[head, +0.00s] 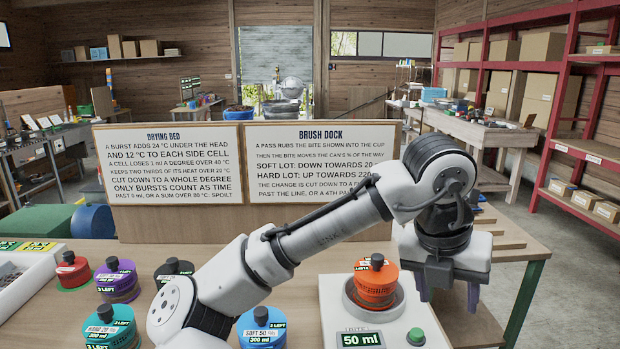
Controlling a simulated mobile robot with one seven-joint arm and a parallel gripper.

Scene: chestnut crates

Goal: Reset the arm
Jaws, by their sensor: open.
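My gripper (446,297) points down at the right of the head view, its two purple-grey fingers apart with nothing seen between them. It is right of the white brush dock (335,325), near the table's right side. My arm reaches across the front of the view from lower left to upper right, then bends down to the gripper. An orange can (375,286) sits upright in the dock's round cup, left of the gripper and apart from it. The dock's display (363,340) reads 50 ml, beside a green button (416,336).
Red (73,271), purple (117,282), black (174,272), teal (110,326) and blue (262,329) cans stand on the table's left and front. A sign board (300,228) stands behind my arm. Wooden slats (505,238) lie at the table's right. A white tray (28,285) is far left.

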